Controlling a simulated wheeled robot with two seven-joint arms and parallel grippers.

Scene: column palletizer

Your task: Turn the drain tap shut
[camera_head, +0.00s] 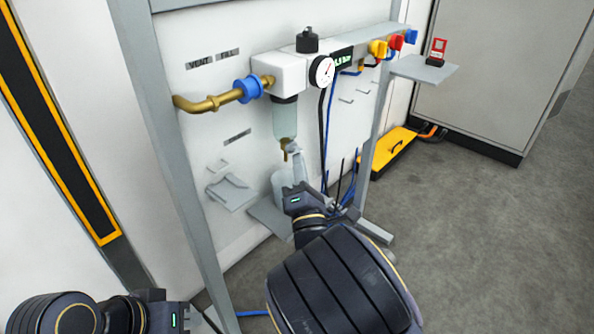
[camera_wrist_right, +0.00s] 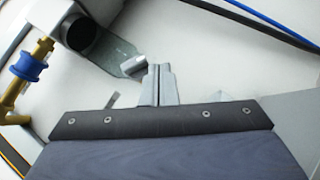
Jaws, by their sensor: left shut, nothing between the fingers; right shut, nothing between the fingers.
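The drain tap (camera_head: 285,152) is a small brass piece under the translucent filter bowl (camera_head: 285,120) on the wall panel. My right gripper (camera_head: 294,148) is at the tap's right side, its fingers pointing up, shut and empty. I cannot tell whether they touch the tap. In the right wrist view the two fingers (camera_wrist_right: 158,70) are together beside the lower end of the bowl (camera_wrist_right: 112,50); the brass tap cannot be made out there. My left gripper (camera_head: 180,315) is low at the bottom left, far from the tap, shut, its fingers barely visible.
A blue-collared brass valve (camera_head: 248,88) and pipe are left of the white filter head (camera_head: 278,72). A gauge (camera_head: 322,71) is to the right. A whitish container (camera_head: 284,182) stands below the tap. Blue and black hoses hang close right. A yellow case (camera_head: 388,152) sits behind.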

